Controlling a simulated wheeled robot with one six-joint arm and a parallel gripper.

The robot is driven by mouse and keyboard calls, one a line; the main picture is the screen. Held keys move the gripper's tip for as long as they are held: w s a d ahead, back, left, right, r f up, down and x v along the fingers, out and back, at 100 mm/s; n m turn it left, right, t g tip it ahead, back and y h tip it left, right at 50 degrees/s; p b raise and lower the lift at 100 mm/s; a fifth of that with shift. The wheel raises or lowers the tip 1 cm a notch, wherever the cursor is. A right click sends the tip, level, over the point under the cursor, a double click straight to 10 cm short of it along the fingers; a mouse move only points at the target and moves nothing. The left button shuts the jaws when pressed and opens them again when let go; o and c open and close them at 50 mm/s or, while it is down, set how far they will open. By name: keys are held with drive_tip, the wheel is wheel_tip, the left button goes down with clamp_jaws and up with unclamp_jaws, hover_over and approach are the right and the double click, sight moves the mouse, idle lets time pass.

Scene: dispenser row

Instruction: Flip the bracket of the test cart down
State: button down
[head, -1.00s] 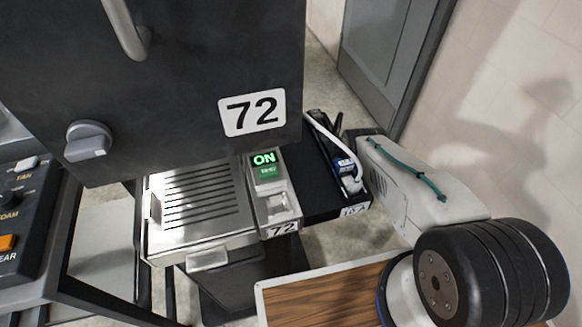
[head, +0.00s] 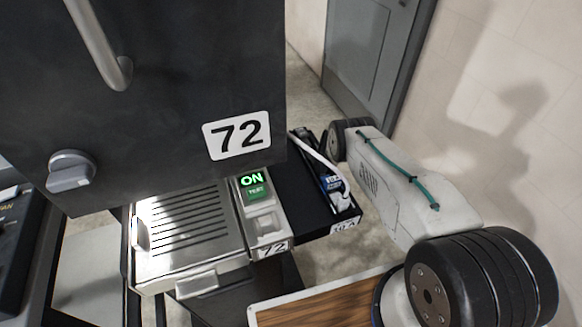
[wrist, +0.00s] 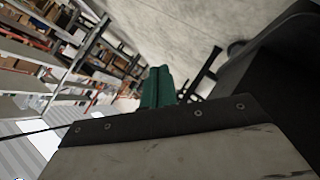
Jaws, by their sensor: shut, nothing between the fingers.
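My gripper (wrist: 159,84) shows in the wrist view as two green fingers pressed together, with nothing between them. Behind the fingers are floor and shelves; they touch nothing that I can make out. In the head view my arm reaches from the lower right towards the middle, and the gripper itself is hidden. I cannot pick out a test cart or its bracket with certainty in either view. The dark machine front marked 72 (head: 237,135) fills the upper left of the head view, with a grey knob (head: 71,171) and a bar handle (head: 100,45).
Below the front sits a slatted metal drip tray (head: 185,222) beside a panel with a green lit "ON" sign (head: 252,180). A black tray (head: 308,205) holding a blue-labelled item lies right of it. A grey door (head: 375,60) and pale wall stand behind my arm.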

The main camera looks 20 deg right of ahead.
drive_tip(key=d+r, duration=0.6)
drive_tip(key=shift+w+d, duration=0.2)
drive_tip(key=shift+r, duration=0.1)
